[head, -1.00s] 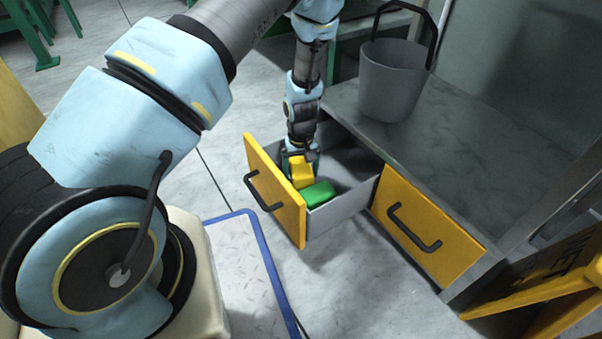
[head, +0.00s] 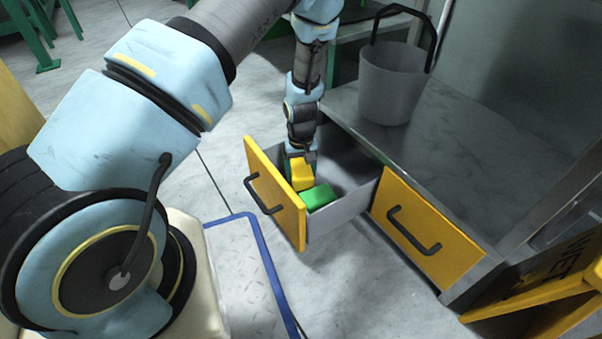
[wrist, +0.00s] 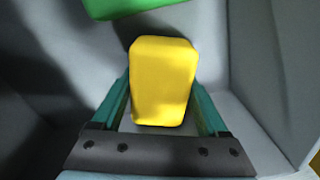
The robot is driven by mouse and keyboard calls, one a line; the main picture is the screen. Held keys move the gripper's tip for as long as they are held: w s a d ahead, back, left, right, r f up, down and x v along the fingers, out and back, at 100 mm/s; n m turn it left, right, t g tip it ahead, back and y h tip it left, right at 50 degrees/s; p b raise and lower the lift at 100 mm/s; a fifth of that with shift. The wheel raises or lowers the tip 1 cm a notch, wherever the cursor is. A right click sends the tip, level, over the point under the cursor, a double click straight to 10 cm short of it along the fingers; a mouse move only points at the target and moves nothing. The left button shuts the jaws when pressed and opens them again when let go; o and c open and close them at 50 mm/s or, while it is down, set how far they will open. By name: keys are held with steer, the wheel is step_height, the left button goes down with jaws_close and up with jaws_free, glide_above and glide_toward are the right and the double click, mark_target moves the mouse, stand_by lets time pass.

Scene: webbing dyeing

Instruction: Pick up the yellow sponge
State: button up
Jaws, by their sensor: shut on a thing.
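The yellow sponge (head: 301,175) is in the open drawer (head: 345,208), at the end of my arm. In the wrist view the yellow sponge (wrist: 163,82) fills the space between the two teal fingers of my gripper (wrist: 165,100), which is shut on it. In the head view my gripper (head: 298,158) reaches down into the drawer, and its fingers are partly hidden behind the sponge and the drawer front. I cannot tell whether the sponge touches the drawer floor.
A green block (head: 318,197) lies in the drawer near the yellow sponge; the wrist view shows it too (wrist: 130,6). The drawer's yellow front (head: 275,195) and grey walls surround my gripper. A grey bucket (head: 392,85) stands on the counter (head: 430,130). A closed drawer (head: 425,225) is at right.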

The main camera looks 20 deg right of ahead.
mark_target(301, 167)
step_height(301, 167, up, 17)
steer(key=p, duration=0.8)
steer(key=shift+r, duration=0.2)
